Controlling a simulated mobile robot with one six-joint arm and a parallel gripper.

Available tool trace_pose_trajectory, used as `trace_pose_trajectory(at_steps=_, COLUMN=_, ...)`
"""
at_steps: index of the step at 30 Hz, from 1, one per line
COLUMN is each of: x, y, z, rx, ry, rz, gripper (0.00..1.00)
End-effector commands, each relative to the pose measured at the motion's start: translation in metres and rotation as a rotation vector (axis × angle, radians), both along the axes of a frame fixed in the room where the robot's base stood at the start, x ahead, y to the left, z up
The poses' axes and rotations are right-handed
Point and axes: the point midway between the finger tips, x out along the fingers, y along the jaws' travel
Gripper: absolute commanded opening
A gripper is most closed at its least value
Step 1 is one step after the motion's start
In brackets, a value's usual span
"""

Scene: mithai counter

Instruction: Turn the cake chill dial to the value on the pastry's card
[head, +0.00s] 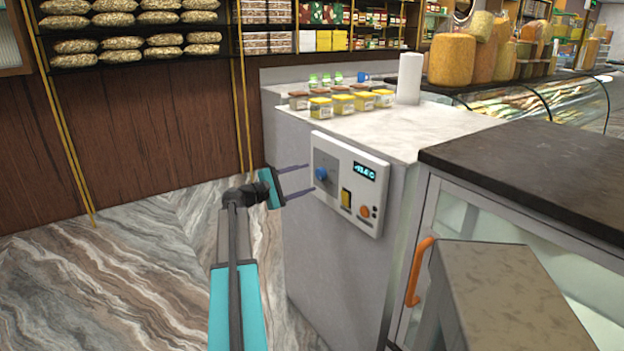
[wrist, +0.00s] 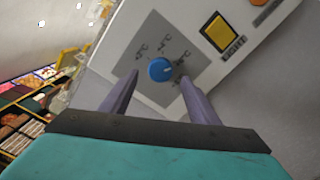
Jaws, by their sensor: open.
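The chill dial (head: 321,174) is a round blue knob on the left of a white control panel (head: 350,205) fixed to the side of a pale counter. In the wrist view the blue dial (wrist: 160,69) sits on a grey plate (wrist: 183,55) with several small temperature marks around it, too small to read surely. My gripper (head: 300,179) is open in front of the dial, its fingers apart on either side and no contact visible. The fingers also show in the wrist view (wrist: 158,97). A lit display (head: 365,172) sits at the panel's upper right. I cannot make out a pastry or its card.
A yellow rocker switch (head: 346,199) and an orange round button (head: 364,211) sit below the display. Jars with yellow labels (head: 343,104) and a white roll (head: 410,78) stand on the counter top. A dark-topped case with an orange handle (head: 418,272) stands to the right. The floor left is clear.

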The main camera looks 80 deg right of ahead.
Motion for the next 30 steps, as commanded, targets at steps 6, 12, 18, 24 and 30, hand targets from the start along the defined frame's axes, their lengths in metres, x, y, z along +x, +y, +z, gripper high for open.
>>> trace_pose_trajectory(at_steps=6, x=0.027, y=0.026, z=-0.001, rx=0.0, ry=0.001, rz=0.003, gripper=0.55)
trace_pose_trajectory(at_steps=12, x=0.049, y=0.046, z=0.0, rx=0.0, ry=0.002, rz=0.002, gripper=0.55)
trace_pose_trajectory(at_steps=18, x=0.061, y=0.058, z=0.0, rx=0.0, ry=0.002, rz=0.001, gripper=0.55)
trace_pose_trajectory(at_steps=24, x=0.065, y=0.06, z=0.0, rx=-0.001, ry=0.002, rz=0.0, gripper=0.55)
trace_pose_trajectory(at_steps=30, x=0.065, y=0.06, z=0.001, rx=0.0, ry=0.002, rz=0.0, gripper=0.55)
